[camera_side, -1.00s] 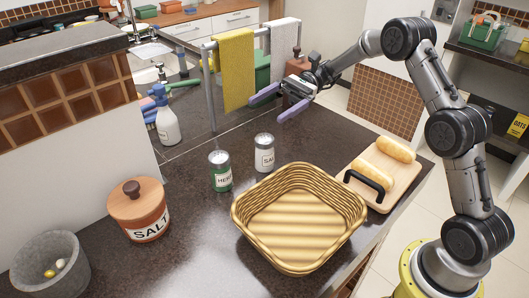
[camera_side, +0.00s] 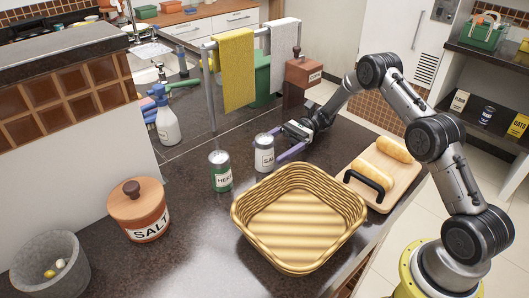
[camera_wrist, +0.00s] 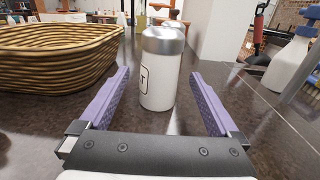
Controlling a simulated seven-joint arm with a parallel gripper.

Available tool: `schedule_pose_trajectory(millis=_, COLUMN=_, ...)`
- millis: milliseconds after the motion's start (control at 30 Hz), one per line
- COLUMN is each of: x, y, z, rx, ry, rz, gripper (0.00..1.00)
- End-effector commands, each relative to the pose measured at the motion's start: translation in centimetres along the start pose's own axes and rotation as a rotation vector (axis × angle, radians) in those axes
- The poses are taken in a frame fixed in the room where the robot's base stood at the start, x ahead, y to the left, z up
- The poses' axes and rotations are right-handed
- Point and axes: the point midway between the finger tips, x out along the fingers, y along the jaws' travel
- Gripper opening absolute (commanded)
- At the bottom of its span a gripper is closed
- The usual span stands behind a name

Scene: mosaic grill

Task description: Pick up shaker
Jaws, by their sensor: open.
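The white salt shaker (camera_side: 264,154) with a grey metal top stands upright on the dark counter, behind the basket. A green shaker (camera_side: 220,172), lettered like "HERB", stands to its left. My gripper (camera_side: 267,151) is low over the counter at the salt shaker's right, with its purple fingers pointing at it. In the wrist view the salt shaker (camera_wrist: 160,75) stands ahead, centred between the two open fingers (camera_wrist: 158,90), with a gap on each side. The fingers are not closed on it. The wrist view does not clearly show the green shaker.
A wicker basket (camera_side: 240,222) stands just in front of the shakers; it is at the left in the wrist view. A wooden board (camera_side: 395,175) with bread is at the right. A spray bottle (camera_side: 167,125) and a salt jar (camera_side: 140,212) stand to the left.

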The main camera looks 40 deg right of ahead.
Motion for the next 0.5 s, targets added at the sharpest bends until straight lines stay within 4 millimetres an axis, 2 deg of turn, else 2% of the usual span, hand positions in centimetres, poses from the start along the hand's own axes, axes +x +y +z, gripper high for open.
schedule_pose_trajectory(millis=300, x=4.6, y=0.1, z=0.0, rx=0.0, ry=0.001, rz=0.003, gripper=0.97)
schedule_pose_trajectory(millis=500, x=6.1, y=0.0, z=0.1, rx=-0.001, ry=0.001, rz=0.001, gripper=0.97)
